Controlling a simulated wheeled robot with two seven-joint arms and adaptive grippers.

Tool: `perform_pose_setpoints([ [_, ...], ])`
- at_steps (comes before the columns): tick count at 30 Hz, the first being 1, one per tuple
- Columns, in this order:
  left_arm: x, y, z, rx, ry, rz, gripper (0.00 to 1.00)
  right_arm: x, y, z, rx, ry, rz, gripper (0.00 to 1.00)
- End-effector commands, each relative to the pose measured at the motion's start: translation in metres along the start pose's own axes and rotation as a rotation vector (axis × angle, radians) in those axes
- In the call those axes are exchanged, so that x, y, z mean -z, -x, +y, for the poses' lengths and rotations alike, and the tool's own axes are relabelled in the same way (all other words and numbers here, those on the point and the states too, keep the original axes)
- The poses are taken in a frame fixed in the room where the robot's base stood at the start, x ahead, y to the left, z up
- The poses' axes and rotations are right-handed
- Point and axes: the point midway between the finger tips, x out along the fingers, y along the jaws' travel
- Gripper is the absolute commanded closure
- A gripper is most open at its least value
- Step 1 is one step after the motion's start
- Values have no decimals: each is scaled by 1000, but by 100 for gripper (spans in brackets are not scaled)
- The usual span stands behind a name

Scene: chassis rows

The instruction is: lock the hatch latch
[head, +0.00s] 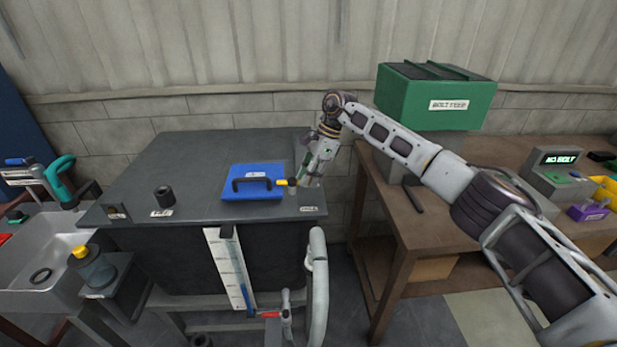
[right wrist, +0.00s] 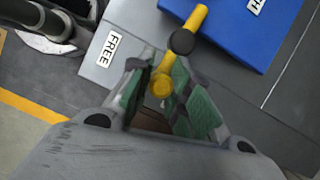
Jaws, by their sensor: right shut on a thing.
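The blue hatch (head: 262,170) lies flat on the dark tank top with a black handle (head: 252,183) on it. The hatch latch (head: 281,182) is a yellow lever at the hatch's right edge. In the right wrist view the yellow latch bar (right wrist: 195,18) lies over the blue hatch (right wrist: 240,28), with a black round part and a yellow knob below. My right gripper (head: 297,183) is at the latch's right end; in the right wrist view its green-padded fingers (right wrist: 161,84) are shut around the knob. My left gripper is not in view.
A FREE label (right wrist: 109,48) is on the tank top beside the hatch. A black cylinder (head: 165,196) stands at the left of the tank top (head: 190,150). A white gauge and grey pipe (head: 318,280) are at the front. A green BOLT FEED box (head: 435,95) stands right, behind my arm.

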Motion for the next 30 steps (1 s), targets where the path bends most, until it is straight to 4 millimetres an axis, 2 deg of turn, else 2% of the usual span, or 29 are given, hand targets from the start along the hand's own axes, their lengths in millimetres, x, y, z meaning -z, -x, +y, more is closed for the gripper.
perform_pose_setpoints([
  [16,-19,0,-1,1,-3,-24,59,1,-3,-3,-52,107,1,100],
  [25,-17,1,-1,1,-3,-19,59,2,-4,-3,-52,107,1,100],
  [26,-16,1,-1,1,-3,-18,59,2,-4,-3,-52,107,1,78],
  [30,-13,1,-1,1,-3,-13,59,2,-3,-4,-51,105,1,60],
])
